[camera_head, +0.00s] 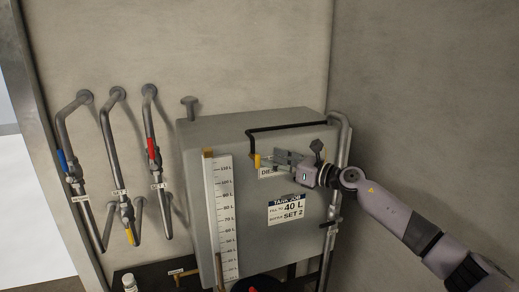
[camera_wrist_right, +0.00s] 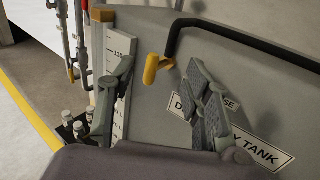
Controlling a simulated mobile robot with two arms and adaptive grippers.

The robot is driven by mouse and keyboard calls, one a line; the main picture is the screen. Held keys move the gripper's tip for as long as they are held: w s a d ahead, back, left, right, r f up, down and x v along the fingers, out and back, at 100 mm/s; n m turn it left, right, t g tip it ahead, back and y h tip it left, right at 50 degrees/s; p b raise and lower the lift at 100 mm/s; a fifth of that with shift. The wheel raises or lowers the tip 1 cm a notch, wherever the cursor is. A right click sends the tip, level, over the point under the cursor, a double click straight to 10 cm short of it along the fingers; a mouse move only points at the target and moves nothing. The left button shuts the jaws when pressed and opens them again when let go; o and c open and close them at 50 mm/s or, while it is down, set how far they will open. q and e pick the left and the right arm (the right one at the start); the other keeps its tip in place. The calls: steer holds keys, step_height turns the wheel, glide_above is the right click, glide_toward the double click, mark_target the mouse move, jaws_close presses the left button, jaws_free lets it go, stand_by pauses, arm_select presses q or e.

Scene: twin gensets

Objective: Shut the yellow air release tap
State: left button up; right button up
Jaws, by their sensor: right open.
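A small yellow piece (camera_head: 257,160) sits at the end of a black bent pipe on the front of the grey tank. I take it for the yellow tap; its turn position is not clear. In the right wrist view the yellow piece (camera_wrist_right: 152,68) lies ahead, between the lines of the two fingers and beyond their tips. My right gripper (camera_head: 281,158) is open and empty, just right of the yellow piece in the head view. The fingers also show spread in the right wrist view (camera_wrist_right: 160,95). Contact with the piece is not visible. My left gripper is out of view.
The grey tank (camera_head: 195,145) carries a white level scale (camera_head: 222,215) and a fill label (camera_head: 286,210). Pipes with blue (camera_head: 63,161), yellow (camera_head: 130,236) and red (camera_head: 152,149) levers stand at left. The black pipe (camera_head: 290,126) runs above my gripper.

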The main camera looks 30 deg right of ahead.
mark_target(256, 159)
steer(key=p+x, duration=0.2)
steer(key=x, duration=0.4)
steer(key=shift+p, duration=0.3)
steer(key=shift+s+d, duration=0.1)
steer(key=shift+c, duration=0.5)
